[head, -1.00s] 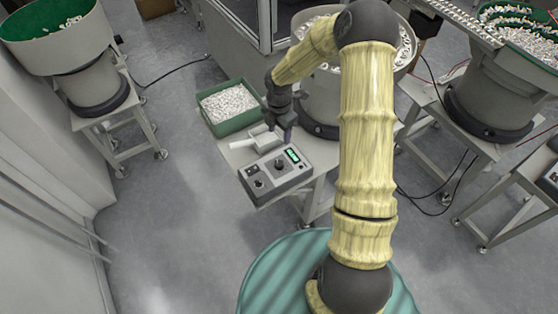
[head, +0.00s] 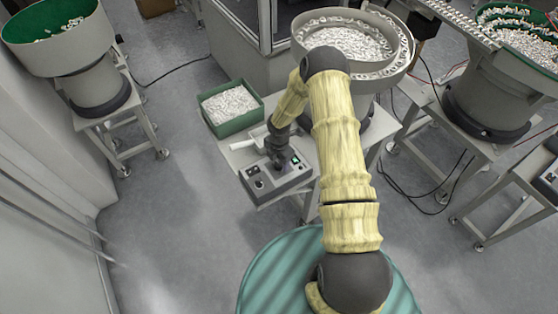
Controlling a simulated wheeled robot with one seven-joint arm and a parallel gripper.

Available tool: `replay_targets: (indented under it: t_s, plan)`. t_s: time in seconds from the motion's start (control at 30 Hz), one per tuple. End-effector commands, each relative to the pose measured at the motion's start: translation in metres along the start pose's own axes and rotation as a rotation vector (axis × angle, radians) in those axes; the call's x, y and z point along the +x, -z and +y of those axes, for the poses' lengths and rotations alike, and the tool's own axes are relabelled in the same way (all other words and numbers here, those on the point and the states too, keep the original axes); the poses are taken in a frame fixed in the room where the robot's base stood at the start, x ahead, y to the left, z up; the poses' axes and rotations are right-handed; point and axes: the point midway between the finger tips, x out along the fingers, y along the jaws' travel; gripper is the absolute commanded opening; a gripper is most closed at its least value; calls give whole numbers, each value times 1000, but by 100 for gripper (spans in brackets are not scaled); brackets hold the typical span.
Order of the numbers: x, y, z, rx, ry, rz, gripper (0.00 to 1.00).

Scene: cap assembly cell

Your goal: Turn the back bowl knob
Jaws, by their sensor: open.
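The grey control box (head: 290,181) stands on the small stand in front of the back bowl feeder (head: 352,45).
A green bin of white caps (head: 232,121) sits on the stand behind and left of the box. A white scoop-like piece (head: 245,145) lies between them. Another bowl feeder (head: 60,40) stands at far left. The floor at left is clear.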

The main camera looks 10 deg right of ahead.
Motion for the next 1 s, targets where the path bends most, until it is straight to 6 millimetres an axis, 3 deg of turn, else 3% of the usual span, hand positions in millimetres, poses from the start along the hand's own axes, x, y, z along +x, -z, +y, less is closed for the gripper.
replay_targets:
  t_s: [0.4, 0.63, 1.0]
  plan:
    - [9, 0, 0, 0, 0, -1, 52]
    - [9, 0, 0, 0, 0, 0, 9]
    - [10, 0, 0, 35, 0, -1, 9]
